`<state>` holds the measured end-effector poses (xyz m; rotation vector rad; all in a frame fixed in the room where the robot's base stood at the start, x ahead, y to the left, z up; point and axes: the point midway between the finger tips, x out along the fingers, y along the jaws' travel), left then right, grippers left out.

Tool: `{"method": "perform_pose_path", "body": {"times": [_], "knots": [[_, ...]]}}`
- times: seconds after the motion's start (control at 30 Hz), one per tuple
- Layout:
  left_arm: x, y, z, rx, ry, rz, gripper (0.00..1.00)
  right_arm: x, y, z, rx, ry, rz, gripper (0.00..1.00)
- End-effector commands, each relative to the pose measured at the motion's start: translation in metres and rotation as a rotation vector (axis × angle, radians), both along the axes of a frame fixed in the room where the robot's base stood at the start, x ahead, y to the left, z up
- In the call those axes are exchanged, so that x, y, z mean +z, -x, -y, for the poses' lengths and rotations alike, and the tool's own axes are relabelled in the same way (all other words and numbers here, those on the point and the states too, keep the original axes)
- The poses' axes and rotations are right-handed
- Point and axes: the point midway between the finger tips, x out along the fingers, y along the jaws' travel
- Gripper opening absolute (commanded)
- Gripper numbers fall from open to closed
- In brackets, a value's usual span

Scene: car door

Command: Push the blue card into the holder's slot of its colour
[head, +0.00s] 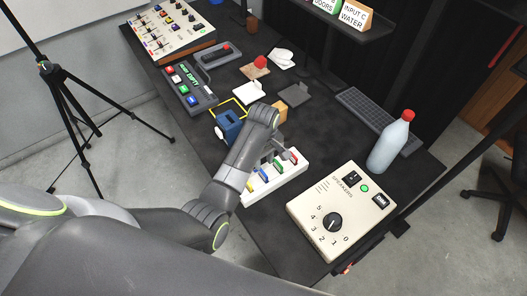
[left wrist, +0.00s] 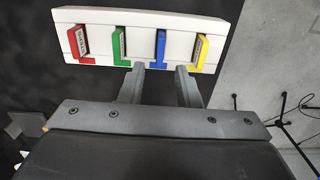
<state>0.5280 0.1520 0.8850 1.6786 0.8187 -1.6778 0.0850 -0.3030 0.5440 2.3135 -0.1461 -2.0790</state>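The white holder (head: 290,178) lies on the dark table with yellow, blue, green and red markings in a row; it also shows in the left wrist view (left wrist: 140,16). The blue card and its slot marking (left wrist: 160,47) sit between the green (left wrist: 120,45) and yellow (left wrist: 201,50) ones. How deep the blue card sits is hard to tell. My left gripper (left wrist: 160,68) is open, its two fingers apart at the holder's near edge, one on either side of the blue place, with nothing seen between them. My right gripper is not in view.
A cream speaker box with a knob (head: 341,212) stands right of the holder. A bottle with a red cap (head: 389,146) stands behind it. A blue object (head: 228,126) and an orange block (head: 281,112) are near my left arm. A tripod (head: 75,105) stands left of the table.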

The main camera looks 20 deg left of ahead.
Motion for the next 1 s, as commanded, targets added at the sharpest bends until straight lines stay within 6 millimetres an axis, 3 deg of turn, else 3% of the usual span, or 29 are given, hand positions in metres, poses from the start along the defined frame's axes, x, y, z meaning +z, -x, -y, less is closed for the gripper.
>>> {"method": "perform_pose_path", "body": {"times": [0.13,0.3,1.0], "knots": [[0.025,-0.001,0.000,0.000,0.000,0.004,0.30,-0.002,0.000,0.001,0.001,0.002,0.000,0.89],[0.040,0.000,0.000,0.000,-0.001,0.001,0.30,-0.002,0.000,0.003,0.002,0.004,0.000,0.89],[0.039,0.005,-0.005,-0.009,-0.001,0.004,0.30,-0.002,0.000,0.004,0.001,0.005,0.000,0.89]]}}
